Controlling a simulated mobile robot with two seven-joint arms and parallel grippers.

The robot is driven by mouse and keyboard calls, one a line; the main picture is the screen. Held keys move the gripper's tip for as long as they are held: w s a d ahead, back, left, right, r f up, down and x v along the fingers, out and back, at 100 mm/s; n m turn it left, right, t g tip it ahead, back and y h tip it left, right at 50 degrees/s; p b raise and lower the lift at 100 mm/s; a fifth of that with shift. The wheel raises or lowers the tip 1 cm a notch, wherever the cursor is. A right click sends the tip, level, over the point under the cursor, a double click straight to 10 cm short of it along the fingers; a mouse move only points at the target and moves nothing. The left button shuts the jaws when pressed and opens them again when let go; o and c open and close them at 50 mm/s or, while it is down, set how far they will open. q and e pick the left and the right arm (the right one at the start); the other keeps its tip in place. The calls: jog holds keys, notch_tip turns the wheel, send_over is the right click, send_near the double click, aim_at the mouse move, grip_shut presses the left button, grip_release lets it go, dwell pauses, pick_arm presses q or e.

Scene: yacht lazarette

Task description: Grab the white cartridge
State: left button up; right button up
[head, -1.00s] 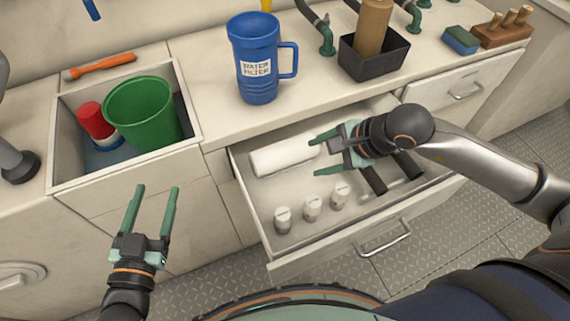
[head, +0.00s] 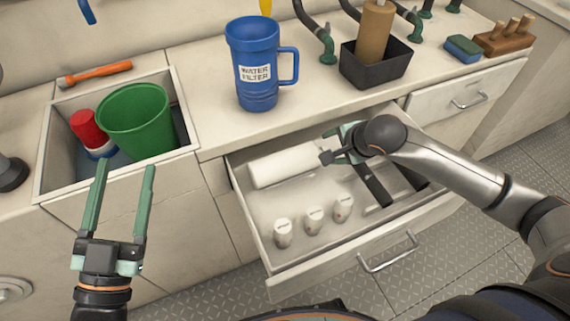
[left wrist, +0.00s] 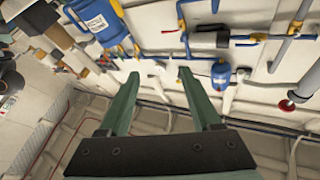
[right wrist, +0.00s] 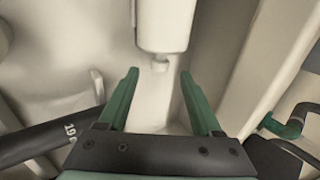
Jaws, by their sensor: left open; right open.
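The white cartridge (head: 283,165) lies on its side along the back of the open drawer (head: 262,222), and its right end is close to my right gripper. My right gripper (head: 336,146) is open over the back of the drawer, partly hidden by its own wrist in the head view. In the right wrist view the cartridge's end (right wrist: 167,25) with its small nub lies just ahead of the open fingers (right wrist: 158,78), with nothing between them but the nub's tip near. My left gripper (head: 127,168) is open and empty in front of the sink bin.
Several small white bottles (head: 314,220) stand at the drawer's front left, and dark bars (head: 372,184) lie at its right. A blue water filter jug (head: 256,70) and a black box (head: 376,64) stand on the counter above. A green bucket (head: 136,120) sits in the recessed bin.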

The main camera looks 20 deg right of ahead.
pick_arm(q)
jog(key=r+h, duration=0.1)
jog(key=s+r+m+h, duration=0.1)
jog(key=r, duration=0.1)
jog(key=s+r+m+t, duration=0.1)
jog(key=shift+s+d+r+h+b, duration=0.1)
jog(key=shift+d+r+h+b, duration=0.2)
jog(key=shift+h, duration=0.1)
pick_arm(e)
jog(key=x, duration=0.3)
jog(key=shift+w+f, duration=0.1)
jog(key=shift+f, duration=0.15)
pick_arm(q)
jog(key=shift+f, duration=0.1)
pick_arm(e)
grip_shut()
